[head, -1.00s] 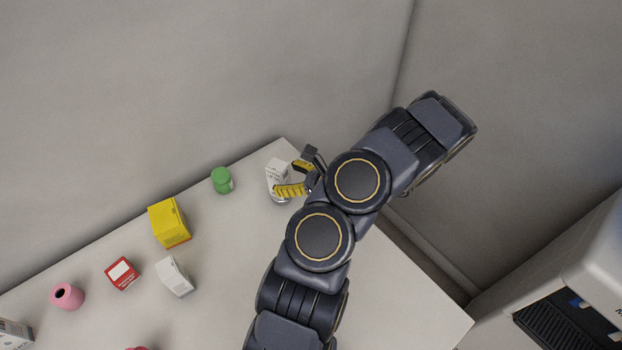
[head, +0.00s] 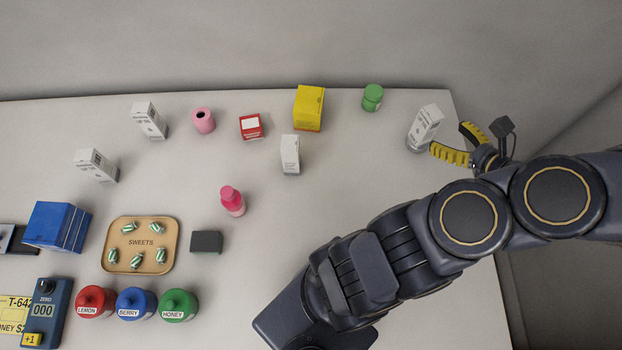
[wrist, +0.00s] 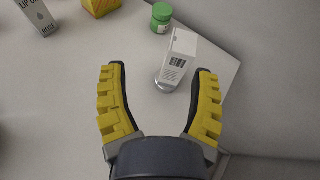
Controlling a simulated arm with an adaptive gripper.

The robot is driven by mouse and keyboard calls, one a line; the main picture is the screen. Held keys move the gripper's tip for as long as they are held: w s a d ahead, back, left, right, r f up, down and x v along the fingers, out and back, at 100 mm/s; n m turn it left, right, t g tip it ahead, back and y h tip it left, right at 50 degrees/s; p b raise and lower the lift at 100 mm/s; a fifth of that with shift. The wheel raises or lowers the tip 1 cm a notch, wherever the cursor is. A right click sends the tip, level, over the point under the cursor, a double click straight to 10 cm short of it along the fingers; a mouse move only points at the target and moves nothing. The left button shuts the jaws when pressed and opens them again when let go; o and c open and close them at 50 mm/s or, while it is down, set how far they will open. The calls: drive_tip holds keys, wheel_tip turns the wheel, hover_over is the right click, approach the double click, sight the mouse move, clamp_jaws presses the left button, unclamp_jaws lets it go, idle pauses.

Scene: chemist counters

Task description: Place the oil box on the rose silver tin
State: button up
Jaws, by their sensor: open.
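A white printed box (head: 427,122), which I take to be the oil box, stands near the counter's right end. At its foot is a round silver tin (head: 415,146). In the wrist view the box (wrist: 180,55) appears to rest on the tin (wrist: 165,86), leaning slightly. The tin's label cannot be read. My gripper (head: 447,137) is open, right of the box, its yellow fingers spread. In the wrist view my gripper (wrist: 160,69) has clear gaps from both fingers to the box and holds nothing.
A green bottle (head: 372,98) and a yellow box (head: 309,108) stand left of the tin. Other white boxes (head: 290,155), a red box (head: 251,127) and pink bottles (head: 232,201) are farther left. A sweets tray (head: 172,225) lies nearer. The counter's right edge is beside the tin.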

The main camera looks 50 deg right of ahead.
drive_tip(key=w+a+r+n+g+y, duration=0.1)
drive_tip(key=w+a+r+n+y, duration=0.35)
drive_tip(key=w, duration=0.25)
drive_tip(key=w+a+r+n+g+y, duration=0.1)
drive_tip(key=w+a+r+n+y, duration=0.25)
drive_tip(key=w+n, duration=0.3)
drive_tip(key=w+a+r+n+g+y, duration=0.2)
drive_tip(key=w+a+n+g, duration=0.15)
drive_tip(key=a, duration=0.35)
drive_tip(key=w+a+r+n+g+y, duration=0.1)
drive_tip(key=w+a+n+g+y, duration=0.1)
drive_tip(key=a+n, duration=0.35)
drive_tip(key=s+a+r+n+g+h, duration=0.25)
drive_tip(key=a+n+g, duration=0.25)
drive_tip(key=a+n, duration=0.45)
drive_tip(key=s+a+r+n+g+h, duration=0.2)
drive_tip(key=s+a+r+n+h, duration=0.1)
drive_tip(key=s+a+n+h, duration=0.2)
drive_tip(key=s+n+h, duration=0.1)
drive_tip(key=s+n, duration=0.1)
drive_tip(key=n, duration=0.1)
drive_tip(key=shift+s+a+r+n, duration=0.2)
drive_tip(key=shift+s+r+n, duration=0.15)
drive_tip(key=shift+s, duration=0.05)
